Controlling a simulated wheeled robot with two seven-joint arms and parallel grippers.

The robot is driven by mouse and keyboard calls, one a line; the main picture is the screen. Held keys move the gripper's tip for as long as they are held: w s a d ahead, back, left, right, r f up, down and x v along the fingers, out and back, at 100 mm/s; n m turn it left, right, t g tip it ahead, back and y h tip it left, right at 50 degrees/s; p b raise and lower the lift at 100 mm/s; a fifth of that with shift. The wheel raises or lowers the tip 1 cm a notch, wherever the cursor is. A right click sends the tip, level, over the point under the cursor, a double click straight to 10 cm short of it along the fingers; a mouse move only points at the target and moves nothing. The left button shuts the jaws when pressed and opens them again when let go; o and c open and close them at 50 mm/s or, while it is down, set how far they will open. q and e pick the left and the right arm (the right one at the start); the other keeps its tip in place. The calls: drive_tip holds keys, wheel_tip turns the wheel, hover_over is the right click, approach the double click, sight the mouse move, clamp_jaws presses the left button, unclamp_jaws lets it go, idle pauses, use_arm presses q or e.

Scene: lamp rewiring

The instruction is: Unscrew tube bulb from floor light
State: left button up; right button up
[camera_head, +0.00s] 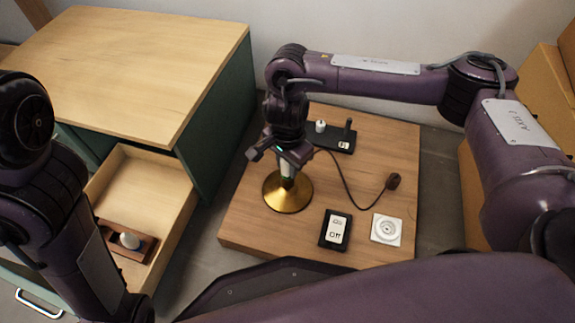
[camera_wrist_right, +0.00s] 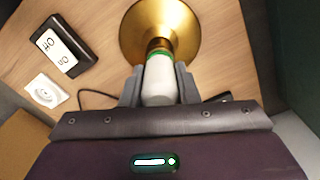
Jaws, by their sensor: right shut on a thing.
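The floor light has a round gold base (camera_head: 287,197) standing on a low wooden platform; it also shows in the right wrist view (camera_wrist_right: 160,28). A white tube bulb (camera_wrist_right: 160,78) with a green ring at its base end sits upright in the light's neck. My right gripper (camera_wrist_right: 159,88) is shut on the bulb, one finger on each side; in the head view the gripper (camera_head: 287,163) is directly above the base and hides most of the bulb. My left arm comes in at the left, but its gripper is out of view.
A dark plug (camera_head: 393,182) on a cable lies apart from the white socket (camera_head: 387,229). A black switch box (camera_head: 335,230) is beside the socket. A black tray (camera_head: 340,140) with a white piece stands behind.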

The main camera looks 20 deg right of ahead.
drive_tip(key=shift+w+f+n, duration=0.1)
drive_tip(key=shift+n, duration=0.8)
drive_tip(key=shift+r+n+b, duration=0.25)
drive_tip(key=shift+n+b, duration=0.3)
drive_tip(key=shift+n, duration=0.55)
drive_tip(key=shift+f, duration=0.1)
